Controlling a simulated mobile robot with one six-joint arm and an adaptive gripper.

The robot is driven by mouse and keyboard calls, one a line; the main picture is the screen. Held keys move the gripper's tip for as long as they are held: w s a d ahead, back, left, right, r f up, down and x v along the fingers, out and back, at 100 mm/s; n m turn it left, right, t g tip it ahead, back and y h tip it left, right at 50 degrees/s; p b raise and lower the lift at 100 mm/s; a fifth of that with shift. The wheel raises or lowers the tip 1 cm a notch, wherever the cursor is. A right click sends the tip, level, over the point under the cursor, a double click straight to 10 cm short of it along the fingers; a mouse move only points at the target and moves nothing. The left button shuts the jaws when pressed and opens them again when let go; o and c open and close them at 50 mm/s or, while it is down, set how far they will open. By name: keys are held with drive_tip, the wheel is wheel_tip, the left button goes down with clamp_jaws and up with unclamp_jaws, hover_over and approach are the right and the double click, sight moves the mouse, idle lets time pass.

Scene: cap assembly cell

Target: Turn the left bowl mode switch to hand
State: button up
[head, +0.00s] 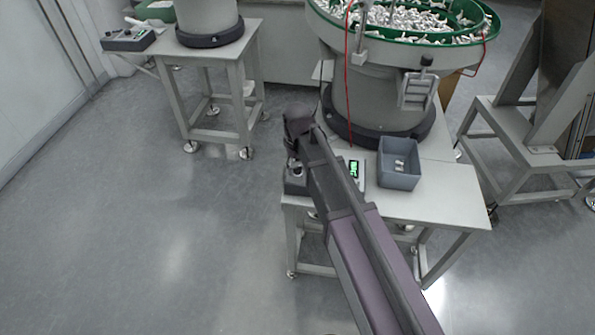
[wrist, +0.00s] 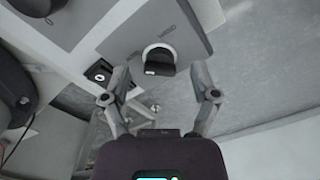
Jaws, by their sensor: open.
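In the wrist view, a round black switch knob (wrist: 158,61) with a pale rim sits on a grey control box (wrist: 190,42). Small lettering is printed beside it, too small to read surely. My gripper (wrist: 160,74) is open, its two fingers apart on either side of the knob in the picture. I cannot tell whether they touch it. In the head view, my arm reaches over a grey control box (head: 295,186) on the near table, beside the right-hand bowl feeder; my arm hides part of it. Another control box (head: 130,40) with knobs stands by the left-hand feeder (head: 208,20).
The near table (head: 448,200) carries a green-lit display (head: 354,169), a grey bin (head: 398,178) with white parts, and the right-hand feeder (head: 375,95) with its green bowl. A metal frame (head: 510,150) stands at the right. Floor at left is clear.

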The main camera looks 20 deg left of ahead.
drive_tip(key=shift+f, duration=0.45)
clamp_jaws()
